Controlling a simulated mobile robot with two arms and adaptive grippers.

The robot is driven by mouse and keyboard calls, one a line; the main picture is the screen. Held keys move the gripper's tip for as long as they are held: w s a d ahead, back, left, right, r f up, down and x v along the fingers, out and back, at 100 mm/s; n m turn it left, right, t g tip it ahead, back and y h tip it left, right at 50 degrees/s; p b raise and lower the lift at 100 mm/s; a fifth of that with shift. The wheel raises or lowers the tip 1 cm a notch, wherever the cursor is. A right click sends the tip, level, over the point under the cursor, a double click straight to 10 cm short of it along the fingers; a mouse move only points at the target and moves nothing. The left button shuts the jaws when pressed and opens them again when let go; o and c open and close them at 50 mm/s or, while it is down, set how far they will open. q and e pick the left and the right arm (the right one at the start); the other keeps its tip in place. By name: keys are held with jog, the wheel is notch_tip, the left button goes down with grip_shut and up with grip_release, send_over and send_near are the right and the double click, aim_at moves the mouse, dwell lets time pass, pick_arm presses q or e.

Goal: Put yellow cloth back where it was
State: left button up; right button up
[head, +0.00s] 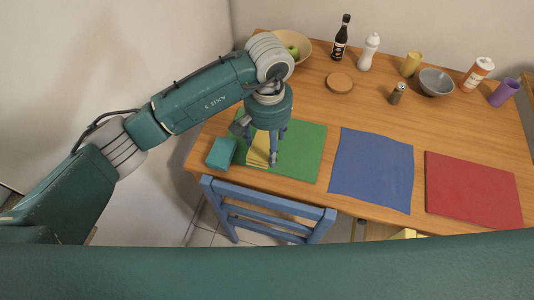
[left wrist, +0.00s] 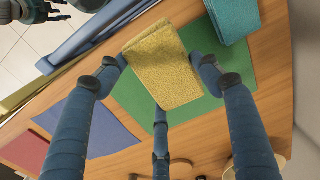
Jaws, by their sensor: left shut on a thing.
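The yellow cloth (head: 259,150) is a folded pad at the left end of the green mat (head: 302,150), beside a teal folded cloth (head: 221,153). My left gripper (head: 262,142) points down over it, shut on it. In the left wrist view the yellow cloth (left wrist: 165,72) sits between the fingers of my left gripper (left wrist: 160,64), over the green mat (left wrist: 140,95). I cannot tell whether it touches the mat. What looks like my right gripper (left wrist: 38,10) is cut off at the top left of that view.
A blue chair (head: 265,213) stands at the table's front edge. A blue mat (head: 372,170) and a red mat (head: 472,190) lie to the right. A bowl with a green apple (head: 293,50), bottles, cups and a grey bowl (head: 436,82) stand along the back.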

pick_arm(q)
notch_tip(320, 180, down, 7)
jog(key=shift+f+p, duration=0.2)
jog(key=shift+p, duration=0.4)
jog(key=shift+f, duration=0.1)
jog(key=shift+f, duration=0.1)
jog(key=shift+f+b, duration=0.1)
jog(key=shift+b, duration=0.2)
jog(key=o, duration=1)
jog(key=shift+o, duration=0.2)
